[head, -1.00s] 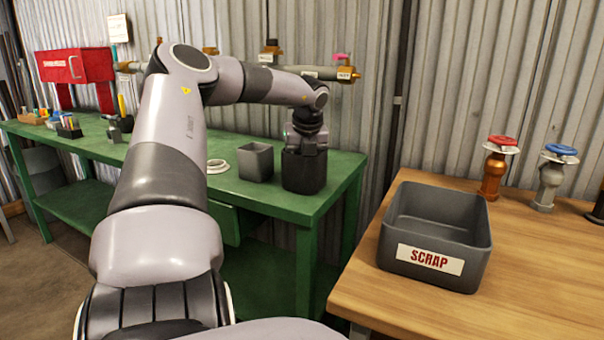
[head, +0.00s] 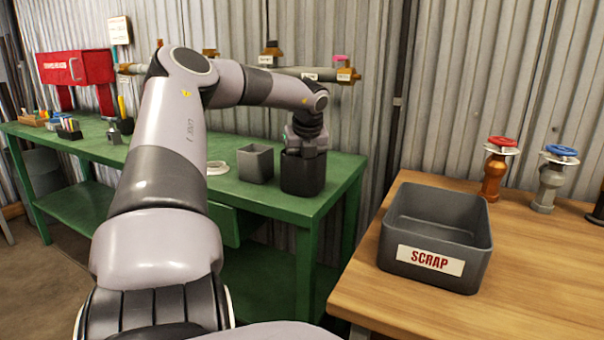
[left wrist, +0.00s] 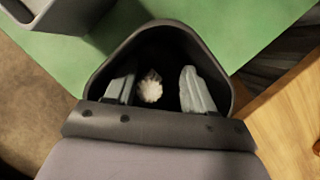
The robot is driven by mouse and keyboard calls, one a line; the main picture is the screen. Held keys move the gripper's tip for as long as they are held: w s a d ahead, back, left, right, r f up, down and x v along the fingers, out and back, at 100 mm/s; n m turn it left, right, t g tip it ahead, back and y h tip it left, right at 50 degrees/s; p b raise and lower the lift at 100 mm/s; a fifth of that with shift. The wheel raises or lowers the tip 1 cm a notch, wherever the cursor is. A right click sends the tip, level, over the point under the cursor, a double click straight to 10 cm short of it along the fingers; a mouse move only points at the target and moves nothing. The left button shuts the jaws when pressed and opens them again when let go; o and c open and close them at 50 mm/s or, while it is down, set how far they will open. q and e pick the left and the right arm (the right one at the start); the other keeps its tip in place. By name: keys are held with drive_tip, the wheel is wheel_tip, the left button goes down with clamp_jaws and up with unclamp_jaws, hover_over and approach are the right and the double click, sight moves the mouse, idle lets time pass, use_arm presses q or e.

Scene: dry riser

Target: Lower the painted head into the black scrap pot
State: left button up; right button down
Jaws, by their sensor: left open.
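The black scrap pot (head: 303,173) stands upright near the right end of the green bench. My left gripper (left wrist: 150,90) points down into its mouth, with its two pale fingers apart inside the rim. In the left wrist view the pot (left wrist: 224,62) surrounds both fingers. A small whitish, ridged piece, which looks like the painted head (left wrist: 150,90), shows in the dark inside between the fingers, closer to the left one and apart from both. How deep it lies is hard to tell. In the head view the pot wall hides the fingers and the piece. My right gripper is out of view.
A grey SCRAP tray (head: 437,235) sits on the wooden table at the right. A pipe with brass fittings (head: 300,73) runs behind my arm.

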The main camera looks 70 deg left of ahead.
use_arm(q)
drive_tip(key=shift+w+d+f, duration=0.15)
drive_tip(key=shift+w+d, duration=0.05)
drive_tip(key=shift+d, duration=0.05)
drive_tip(key=p+v, duration=0.1)
drive_tip(key=v, duration=0.6)
drive_tip(key=shift+s+a+r+p, duration=0.2)
drive_tip(key=shift+s+p, duration=0.05)
drive_tip(key=shift+p, duration=0.05)
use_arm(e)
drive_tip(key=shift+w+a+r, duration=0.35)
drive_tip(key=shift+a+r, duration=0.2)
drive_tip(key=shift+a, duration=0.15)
use_arm(q)
drive_tip(key=shift+r, duration=0.1)
